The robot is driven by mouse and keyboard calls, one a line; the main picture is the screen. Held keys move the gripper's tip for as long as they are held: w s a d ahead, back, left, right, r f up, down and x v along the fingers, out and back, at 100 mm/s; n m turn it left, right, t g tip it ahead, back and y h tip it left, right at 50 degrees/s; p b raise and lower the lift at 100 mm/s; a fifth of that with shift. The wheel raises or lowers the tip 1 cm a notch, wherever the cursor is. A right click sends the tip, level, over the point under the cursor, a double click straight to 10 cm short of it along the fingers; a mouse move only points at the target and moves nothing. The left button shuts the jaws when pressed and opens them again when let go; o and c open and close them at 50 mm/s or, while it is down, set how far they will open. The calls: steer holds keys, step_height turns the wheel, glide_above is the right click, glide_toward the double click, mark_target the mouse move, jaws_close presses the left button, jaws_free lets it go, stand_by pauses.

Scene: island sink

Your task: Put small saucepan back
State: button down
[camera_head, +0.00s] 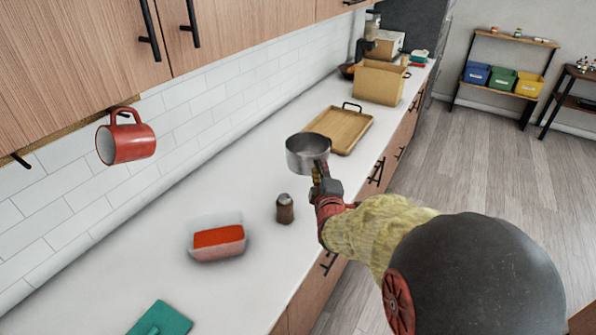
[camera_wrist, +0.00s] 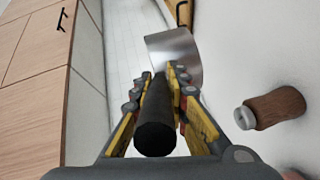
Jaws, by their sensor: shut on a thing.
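The small saucepan (camera_head: 306,152) is a grey metal pan, held above the counter near its front edge, in the head view. It also shows in the wrist view (camera_wrist: 178,54), beyond my fingers. My gripper (camera_head: 318,183) is shut on its dark handle; in the wrist view my gripper (camera_wrist: 163,85) has a yellow-sided finger on each side of the handle (camera_wrist: 155,125). The pan's opening faces upward in the head view, and its inside is partly visible. Part of the handle is hidden by my fingers in the head view.
A wooden tray (camera_head: 341,127) lies behind the pan. A red mug (camera_head: 127,140) hangs under the upper cabinets. A tan box (camera_head: 380,82) stands farther back.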

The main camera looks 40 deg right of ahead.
mark_target(312, 166)
steer(key=w+d+f, duration=0.1)
steer(key=w, duration=0.1)
steer(key=w+d+f+b, duration=0.1)
steer(key=w, duration=0.2)
steer(key=w+d+f+b, duration=0.1)
steer(key=w+f, duration=0.1)
steer(key=w, duration=0.1)
steer(key=w+f, duration=0.1)
steer(key=w+d+f+b, duration=0.1)
steer(key=f, duration=0.1)
steer(key=w+f+b, duration=0.1)
steer(key=w+f, duration=0.1)
steer(key=shift+d, duration=0.3)
steer(key=shift+w+d+f+b, duration=0.15)
steer(key=shift+f+b, duration=0.5)
steer(key=shift+f, duration=1.25)
steer(key=c, duration=1.8)
jaws_free()
steer(key=shift+f, duration=0.1)
steer(key=shift+o, duration=0.3)
